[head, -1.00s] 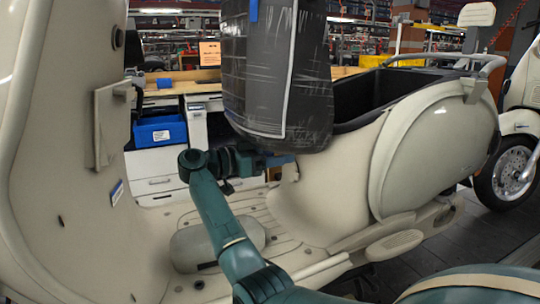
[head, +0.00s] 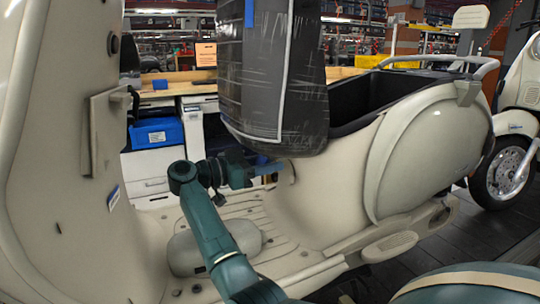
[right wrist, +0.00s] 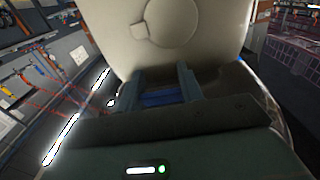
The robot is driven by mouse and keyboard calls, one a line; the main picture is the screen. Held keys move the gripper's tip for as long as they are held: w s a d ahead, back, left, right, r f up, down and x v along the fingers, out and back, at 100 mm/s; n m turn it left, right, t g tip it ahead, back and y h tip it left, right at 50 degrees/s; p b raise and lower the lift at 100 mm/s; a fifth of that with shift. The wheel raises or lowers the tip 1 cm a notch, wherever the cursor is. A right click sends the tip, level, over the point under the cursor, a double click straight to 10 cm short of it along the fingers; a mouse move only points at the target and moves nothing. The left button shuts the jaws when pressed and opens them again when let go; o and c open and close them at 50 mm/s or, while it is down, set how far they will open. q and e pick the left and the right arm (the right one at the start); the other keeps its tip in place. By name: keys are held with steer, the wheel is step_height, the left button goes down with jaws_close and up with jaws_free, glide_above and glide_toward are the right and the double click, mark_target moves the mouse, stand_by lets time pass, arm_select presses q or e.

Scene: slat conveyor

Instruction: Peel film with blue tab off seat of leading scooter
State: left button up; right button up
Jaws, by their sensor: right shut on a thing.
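The leading scooter is cream, and its dark seat (head: 272,90) stands tipped up over the open seat bay. Clear, wrinkled, shiny film covers the seat. A blue strip (head: 249,13) shows high on it. My right gripper (head: 268,169) is just below the seat's lower end, in front of the cream body (head: 315,195). In the right wrist view its fingers (right wrist: 163,88) are shut on a blue piece (right wrist: 162,98), which looks like the film's tab. Whether the film is lifting there cannot be seen. My left gripper is not in view.
The scooter's front shield (head: 60,150) stands close on the left, with the footboard (head: 255,215) below my right arm. Behind are a workbench (head: 180,78) and a blue bin (head: 157,133). Another scooter (head: 515,130) stands at the right edge.

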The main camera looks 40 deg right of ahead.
steer(key=shift+s+a+f+p, duration=0.35)
steer(key=shift+a+f, duration=0.1)
steer(key=shift+a, duration=0.35)
steer(key=shift+s+a+f+p, duration=0.35)
steer(key=shift+a+f, duration=0.1)
steer(key=shift+a, duration=0.4)
steer(key=shift+s+a+f+p, duration=0.35)
steer(key=shift+a+f, duration=0.1)
steer(key=shift+a, duration=0.35)
steer(key=shift+a, duration=0.1)
